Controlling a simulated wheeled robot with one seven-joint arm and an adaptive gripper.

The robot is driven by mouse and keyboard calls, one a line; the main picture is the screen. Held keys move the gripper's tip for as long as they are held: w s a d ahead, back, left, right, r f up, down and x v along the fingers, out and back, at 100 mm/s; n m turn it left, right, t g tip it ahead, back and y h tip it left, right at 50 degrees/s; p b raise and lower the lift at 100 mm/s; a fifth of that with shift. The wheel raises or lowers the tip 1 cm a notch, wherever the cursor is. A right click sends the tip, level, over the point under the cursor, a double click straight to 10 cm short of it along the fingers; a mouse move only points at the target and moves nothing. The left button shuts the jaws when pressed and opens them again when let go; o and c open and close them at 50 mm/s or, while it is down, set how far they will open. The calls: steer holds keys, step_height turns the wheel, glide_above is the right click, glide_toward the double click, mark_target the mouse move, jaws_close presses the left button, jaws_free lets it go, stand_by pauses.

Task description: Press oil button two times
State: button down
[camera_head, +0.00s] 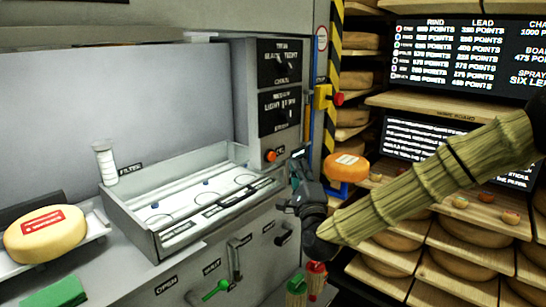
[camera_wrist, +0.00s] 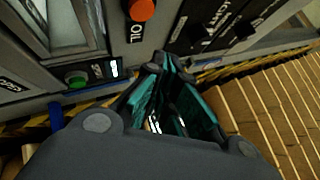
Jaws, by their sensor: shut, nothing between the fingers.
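The oil button (camera_head: 270,155) is a round orange-red knob on the grey machine's front, with an "OIL" label beside it. In the wrist view the oil button (camera_wrist: 141,9) is at the top edge, partly cut off, with its label (camera_wrist: 135,32) below it. My gripper (camera_head: 298,162) is to the right of the button in the head view, close to the machine's corner. In the wrist view my gripper (camera_wrist: 167,64) has its fingertips below the button and label, apart from the button. The gripper is shut and empty.
A green button (camera_wrist: 76,79) is on the panel left of my fingers. A yellow box with a red button (camera_head: 338,98) is on the striped post. An orange cheese wheel (camera_head: 346,167) stands beyond my gripper. Shelves of cheese wheels (camera_head: 480,229) fill the right side.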

mark_target(272, 157)
steer(key=w+a, duration=0.2)
steer(key=a, duration=0.1)
steer(key=shift+w+a+b, duration=0.15)
steer(key=shift+w+b, duration=0.05)
steer(key=shift+b, duration=0.1)
steer(key=shift+a, duration=0.15)
stand_by(1.3)
steer(key=shift+w+a+b, duration=0.2)
steer(key=shift+w+b, duration=0.05)
steer(key=shift+b, duration=0.1)
steer(key=shift+w+a, duration=0.2)
steer(key=shift+a, duration=0.15)
stand_by(0.8)
steer(key=shift+d, duration=0.15)
steer(key=shift+s+d+b, duration=0.4)
steer(key=shift+s+d, duration=0.1)
steer(key=shift+d, duration=0.05)
stand_by(0.4)
